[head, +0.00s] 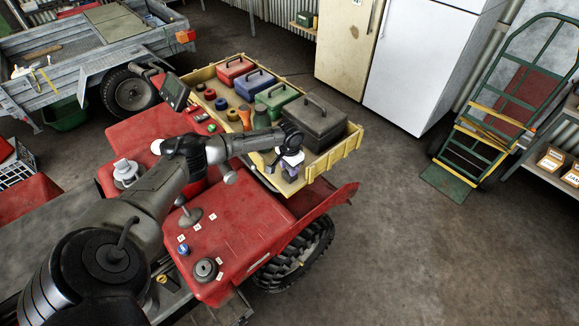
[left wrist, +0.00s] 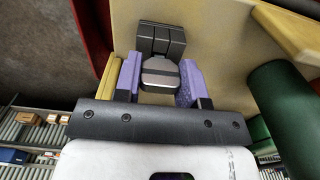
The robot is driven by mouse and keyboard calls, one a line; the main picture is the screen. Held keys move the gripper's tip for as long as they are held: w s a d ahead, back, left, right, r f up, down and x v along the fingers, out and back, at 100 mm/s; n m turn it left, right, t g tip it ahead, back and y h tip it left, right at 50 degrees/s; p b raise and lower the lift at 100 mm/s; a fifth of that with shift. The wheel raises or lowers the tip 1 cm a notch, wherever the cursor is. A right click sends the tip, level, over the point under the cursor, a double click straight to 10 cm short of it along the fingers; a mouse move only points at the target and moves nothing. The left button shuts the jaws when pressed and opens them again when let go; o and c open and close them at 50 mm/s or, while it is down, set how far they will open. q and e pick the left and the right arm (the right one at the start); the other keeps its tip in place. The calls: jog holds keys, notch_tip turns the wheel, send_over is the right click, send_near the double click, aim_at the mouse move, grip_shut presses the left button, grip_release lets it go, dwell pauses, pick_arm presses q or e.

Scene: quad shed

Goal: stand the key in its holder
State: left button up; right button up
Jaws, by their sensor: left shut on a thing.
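My left gripper (head: 289,168) is over the near end of the yellow-edged tray, in front of the large dark grey case. In the left wrist view its two purple fingers (left wrist: 161,80) are shut on a grey, rounded piece, which I take to be the key (left wrist: 160,72). A dark grey, ridged block (left wrist: 161,40), probably the holder, shows just beyond the key. I cannot tell whether the key touches it or is in it. In the head view the wrist hides most of the key and block. My right gripper is not in view.
The yellow-edged tray (head: 343,151) carries a dark grey case (head: 313,122), a green box (head: 277,98), a blue box (head: 255,84) and a red box (head: 235,69). A dark green cylinder (left wrist: 288,108) stands right of the fingers. The red quad (head: 240,226) lies below my arm.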

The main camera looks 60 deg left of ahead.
pick_arm(q)
jog(key=o, duration=1)
jog(key=shift+s+d+f, duration=0.1)
jog(key=shift+s+f, duration=0.05)
jog(key=shift+f, duration=0.55)
jog(key=shift+r+p, duration=0.55)
jog(key=shift+r, duration=0.15)
jog(key=r+p, duration=0.8)
jog(key=shift+w+a, duration=0.2)
